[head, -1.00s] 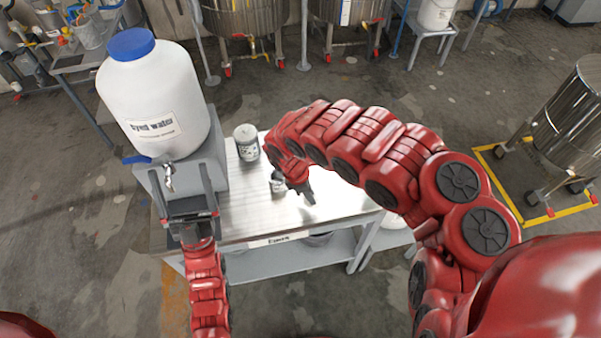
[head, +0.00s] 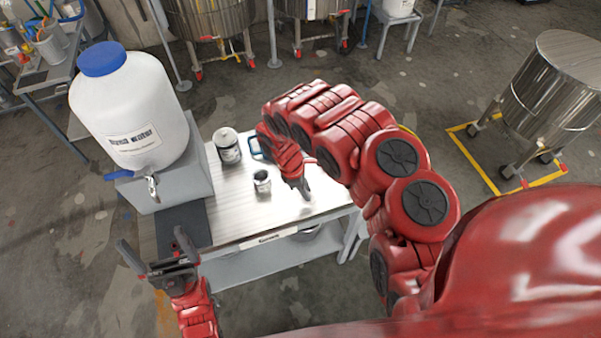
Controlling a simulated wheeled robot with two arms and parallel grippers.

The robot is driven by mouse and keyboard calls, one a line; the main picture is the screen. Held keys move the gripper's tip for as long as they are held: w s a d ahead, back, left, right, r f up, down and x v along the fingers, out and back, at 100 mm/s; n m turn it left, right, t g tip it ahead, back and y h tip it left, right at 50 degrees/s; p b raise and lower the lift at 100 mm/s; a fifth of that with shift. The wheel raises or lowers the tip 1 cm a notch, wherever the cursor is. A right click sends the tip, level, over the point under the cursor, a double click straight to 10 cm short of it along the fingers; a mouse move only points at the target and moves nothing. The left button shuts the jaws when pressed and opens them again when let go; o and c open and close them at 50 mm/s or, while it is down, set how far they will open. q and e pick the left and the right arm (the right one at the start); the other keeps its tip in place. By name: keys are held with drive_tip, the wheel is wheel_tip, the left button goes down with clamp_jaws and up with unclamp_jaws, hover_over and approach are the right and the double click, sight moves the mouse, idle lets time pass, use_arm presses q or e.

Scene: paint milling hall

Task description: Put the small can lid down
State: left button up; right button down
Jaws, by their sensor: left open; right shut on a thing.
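The small can (head: 262,182) stands upright on the metal bench (head: 228,218), and its top looks open. My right gripper (head: 306,194) is low over the bench, to the right of the small can and apart from it. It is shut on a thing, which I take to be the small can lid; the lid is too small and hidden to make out. I cannot tell whether it touches the bench top. My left gripper (head: 157,255) is open and empty, off the front left corner of the bench.
A larger can (head: 228,146) stands behind the small can, with a blue handle-like thing (head: 256,147) beside it. A white water container (head: 132,112) with a tap sits on a grey stand (head: 170,180) at the left. The bench front is mostly clear.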

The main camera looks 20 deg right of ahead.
drive_tip(key=w+b, duration=0.1)
drive_tip(key=b, duration=0.1)
drive_tip(key=w+f+b, duration=0.1)
drive_tip(key=b, duration=0.1)
drive_tip(key=w+b, duration=0.1)
drive_tip(key=b, duration=0.1)
drive_tip(key=shift+w+d+f, duration=0.15)
drive_tip(key=shift+d+f, duration=0.05)
drive_tip(key=shift+f, duration=0.1)
drive_tip(key=w+b, duration=0.1)
drive_tip(key=w, duration=0.1)
drive_tip(key=w+b, duration=0.2)
drive_tip(key=w+d+b, duration=0.1)
drive_tip(key=w+b, duration=0.1)
drive_tip(key=shift+w+f, duration=0.1)
drive_tip(key=shift+w, duration=0.1)
drive_tip(key=shift+w+d+r+b, duration=0.15)
drive_tip(key=shift+w+r+b, duration=0.15)
drive_tip(key=shift+w+b, duration=0.45)
drive_tip(key=f, duration=0.2)
drive_tip(key=f+b, duration=0.1)
drive_tip(key=shift+s, duration=0.25)
drive_tip(key=shift+f, duration=0.25)
drive_tip(key=shift+w, duration=0.15)
